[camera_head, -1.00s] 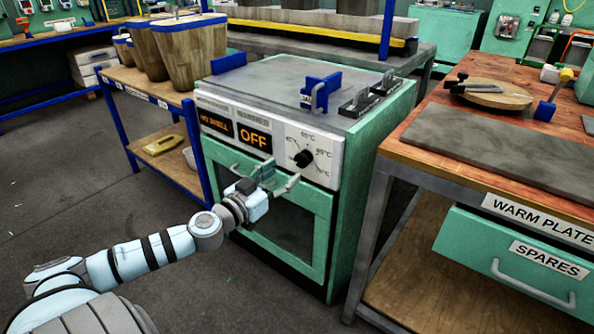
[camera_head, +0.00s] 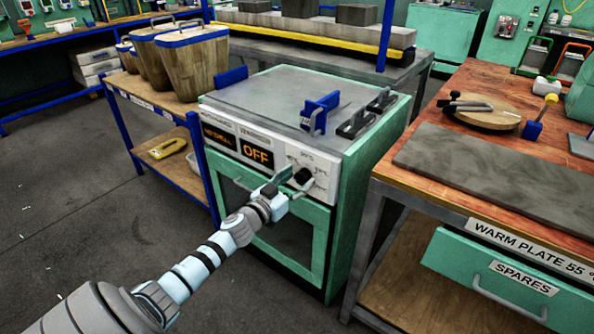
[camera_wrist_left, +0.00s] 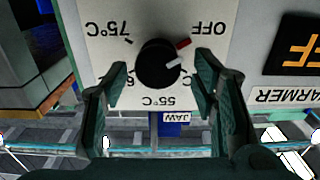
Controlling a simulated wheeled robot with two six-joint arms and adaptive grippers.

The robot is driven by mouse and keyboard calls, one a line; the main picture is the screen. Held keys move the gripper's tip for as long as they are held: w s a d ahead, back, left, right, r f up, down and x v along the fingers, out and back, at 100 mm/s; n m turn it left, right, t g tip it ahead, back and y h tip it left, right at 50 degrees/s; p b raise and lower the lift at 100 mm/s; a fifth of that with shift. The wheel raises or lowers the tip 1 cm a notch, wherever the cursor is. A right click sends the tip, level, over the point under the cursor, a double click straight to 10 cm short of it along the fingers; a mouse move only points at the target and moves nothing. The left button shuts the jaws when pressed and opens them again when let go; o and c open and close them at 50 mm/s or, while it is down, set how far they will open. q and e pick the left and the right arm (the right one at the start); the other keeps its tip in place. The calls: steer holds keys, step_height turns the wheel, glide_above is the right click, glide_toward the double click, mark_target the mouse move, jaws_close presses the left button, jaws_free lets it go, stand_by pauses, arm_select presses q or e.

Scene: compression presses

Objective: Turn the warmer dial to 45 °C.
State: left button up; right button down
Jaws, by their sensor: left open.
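The warmer (camera_head: 335,190) is a green cabinet with a white front panel and a display (camera_head: 257,155) reading OFF. Its black dial (camera_head: 304,176) is on the panel's right; it also shows in the left wrist view (camera_wrist_left: 153,66). There the labels are upside down: OFF, 55°C and 75°C are readable, and the 65 label is partly covered. A red mark sits at the dial's edge towards OFF, with a white mark beside it. My left gripper (camera_head: 296,183) is open, its fingers on either side of the dial with visible gaps. No 45°C label is visible. My right gripper is not in view.
A blue-handled fixture (camera_head: 319,112) and metal handles (camera_head: 356,124) stand on the warmer's top. A wooden workbench (camera_head: 470,135) with a grey plate (camera_head: 490,175) is close on the right. A shelf with wooden buckets (camera_head: 190,65) is on the left.

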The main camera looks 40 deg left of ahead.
arm_select(q)
steer(key=shift+w+d+f, duration=0.1)
steer(key=shift+w, duration=0.1)
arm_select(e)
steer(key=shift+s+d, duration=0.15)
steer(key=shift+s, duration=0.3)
